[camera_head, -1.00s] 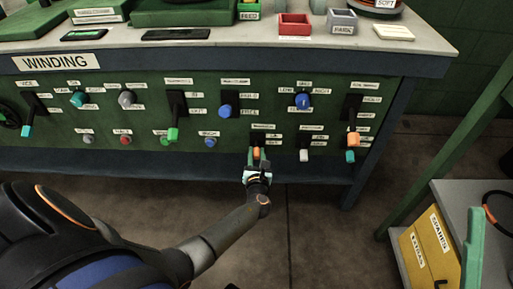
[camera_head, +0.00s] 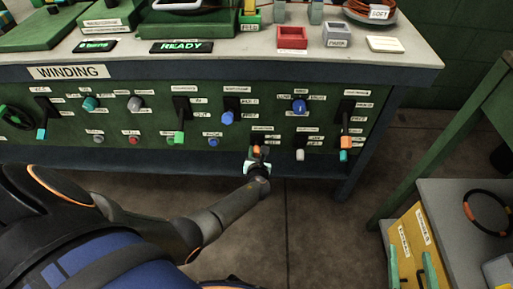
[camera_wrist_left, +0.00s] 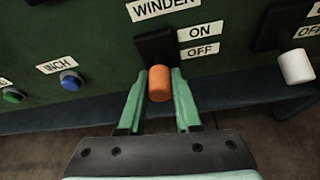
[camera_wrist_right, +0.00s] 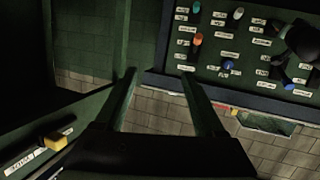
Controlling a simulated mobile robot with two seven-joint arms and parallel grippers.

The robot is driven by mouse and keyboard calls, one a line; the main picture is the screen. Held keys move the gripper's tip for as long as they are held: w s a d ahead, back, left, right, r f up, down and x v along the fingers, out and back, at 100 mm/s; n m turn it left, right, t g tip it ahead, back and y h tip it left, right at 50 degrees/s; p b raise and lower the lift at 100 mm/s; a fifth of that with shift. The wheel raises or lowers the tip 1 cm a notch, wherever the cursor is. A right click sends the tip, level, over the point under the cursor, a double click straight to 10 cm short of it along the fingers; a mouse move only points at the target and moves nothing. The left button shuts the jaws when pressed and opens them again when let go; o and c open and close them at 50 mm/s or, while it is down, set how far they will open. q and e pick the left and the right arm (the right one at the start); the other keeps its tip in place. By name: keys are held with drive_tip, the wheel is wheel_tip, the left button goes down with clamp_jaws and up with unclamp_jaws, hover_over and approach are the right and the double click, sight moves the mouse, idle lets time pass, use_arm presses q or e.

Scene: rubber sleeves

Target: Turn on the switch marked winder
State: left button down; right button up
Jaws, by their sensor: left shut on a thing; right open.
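The winder switch (camera_wrist_left: 159,83) has an orange-tipped lever on a black plate, with ON above OFF beside it; it also shows low on the green panel in the head view (camera_head: 257,149). My left gripper (camera_head: 258,160) is at this lever, its fingers on both sides of the orange tip, shut on it. The lever's exact angle is hard to tell. The WINDER label (camera_wrist_left: 163,8) is partly cut off at the top of the left wrist view. My right gripper (camera_wrist_right: 158,75) is open and empty, away from the panel.
A white-tipped switch (camera_wrist_left: 296,66) is right of the winder switch, and a blue INCH button (camera_wrist_left: 71,80) is to its left. Other levers and knobs fill the panel. A lit READY display (camera_head: 182,47) is on the bench. A yellow box (camera_head: 410,236) stands at lower right.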

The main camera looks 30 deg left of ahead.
use_arm(q)
drive_tip(key=shift+r+g+p, duration=0.3)
drive_tip(key=shift+r+p, duration=0.2)
drive_tip(key=shift+p, duration=0.7)
use_arm(e)
drive_tip(key=s+f+m+g+h, duration=0.1)
drive_tip(key=s+f+g, duration=0.55)
drive_tip(key=f, duration=0.45)
use_arm(q)
drive_tip(key=shift+a+r+g+h+p, duration=0.1)
drive_tip(key=shift+g+h+p, duration=0.3)
drive_tip(key=shift+p, duration=0.45)
drive_tip(key=shift+w+a+r+g+h+p, duration=0.15)
drive_tip(key=shift+g+h+p, duration=0.45)
drive_tip(key=shift+p, duration=0.95)
use_arm(e)
drive_tip(key=shift+t, duration=0.45)
drive_tip(key=shift+a+r, duration=0.3)
drive_tip(key=shift+r, duration=0.8)
drive_tip(key=shift+a+r, duration=0.25)
drive_tip(key=shift+r, duration=0.8)
drive_tip(key=shift+a, duration=0.1)
use_arm(q)
drive_tip(key=c, duration=0.6)
unclamp_jaws()
use_arm(e)
drive_tip(key=shift+w+r, duration=0.15)
